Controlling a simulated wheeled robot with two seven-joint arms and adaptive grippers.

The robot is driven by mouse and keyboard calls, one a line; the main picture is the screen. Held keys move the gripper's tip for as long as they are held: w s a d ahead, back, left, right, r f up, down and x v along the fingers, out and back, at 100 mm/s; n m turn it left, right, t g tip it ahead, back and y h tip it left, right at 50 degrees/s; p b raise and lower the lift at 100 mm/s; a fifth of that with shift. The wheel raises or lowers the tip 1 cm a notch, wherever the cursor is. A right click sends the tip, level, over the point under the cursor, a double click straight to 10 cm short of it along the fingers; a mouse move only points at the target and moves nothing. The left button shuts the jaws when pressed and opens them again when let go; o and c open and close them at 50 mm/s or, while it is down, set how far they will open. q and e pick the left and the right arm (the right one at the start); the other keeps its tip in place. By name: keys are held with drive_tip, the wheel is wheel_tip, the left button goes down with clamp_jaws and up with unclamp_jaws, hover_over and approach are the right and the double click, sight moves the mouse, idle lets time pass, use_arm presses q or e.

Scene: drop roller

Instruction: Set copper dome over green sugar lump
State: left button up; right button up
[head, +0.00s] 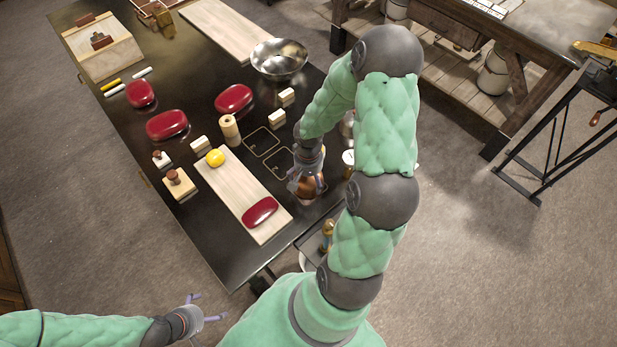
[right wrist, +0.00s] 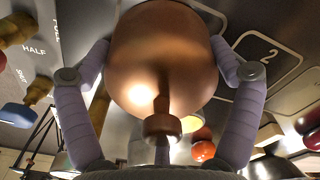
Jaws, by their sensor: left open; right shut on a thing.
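The copper dome (right wrist: 160,60) fills the middle of the right wrist view, its knob (right wrist: 163,127) toward the camera. My right gripper (head: 305,181) is shut on it, one finger along each side. In the head view the dome (head: 311,191) is partly covered by the gripper, over the right side of the dark table; I cannot tell whether it touches the tabletop. I see no green sugar lump in either view; the dome or my arm may hide it. My left gripper (head: 208,312) is open and empty, off the table's near end.
A pale board (head: 237,190) beside the dome carries a yellow object (head: 215,158) and a red oval piece (head: 259,212). Outlined squares (head: 262,140), a wooden cylinder (head: 229,128), pale blocks and more red pieces (head: 167,124) lie further left. A metal bowl (head: 279,60) stands behind.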

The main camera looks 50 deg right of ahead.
drive_tip(key=shift+f, duration=0.15)
drive_tip(key=o, duration=0.9)
wheel_tip(320, 180, up, 12)
idle(0.3)
